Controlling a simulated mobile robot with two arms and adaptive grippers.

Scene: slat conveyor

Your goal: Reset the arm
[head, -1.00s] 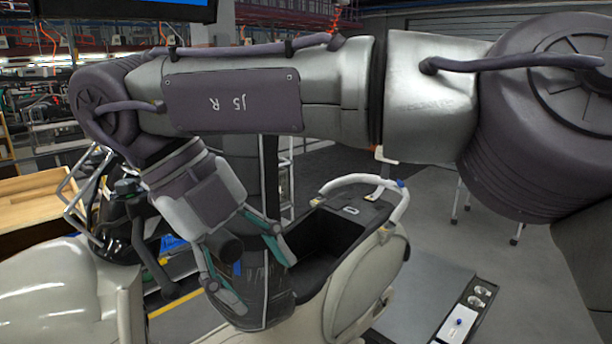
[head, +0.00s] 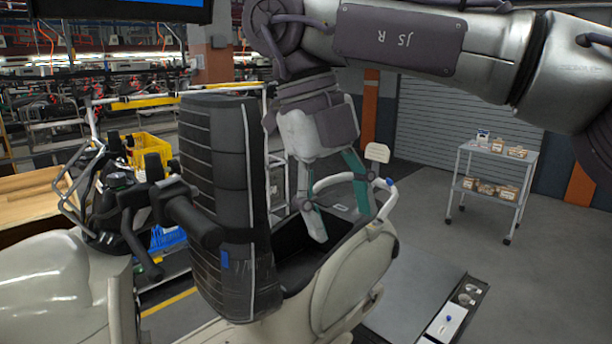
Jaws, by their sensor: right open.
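My right gripper (head: 342,226) hangs from the right arm, which reaches in from the upper right. Its two green-padded fingers point down and are spread apart, with nothing between them. It is above the rear of a cream scooter (head: 345,285), in front of the scooter's open storage box and rear rail. The black ribbed seat (head: 222,190) stands upright to the left of the gripper, apart from it. My left gripper is not in view.
The scooter's handlebar (head: 130,205) is at the left. A yellow crate (head: 150,148) and a blue crate (head: 165,236) are behind it. A grey wheeled cart (head: 493,178) with small boxes stands at the back right. A parts tray (head: 455,316) lies at the lower right. The floor between is clear.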

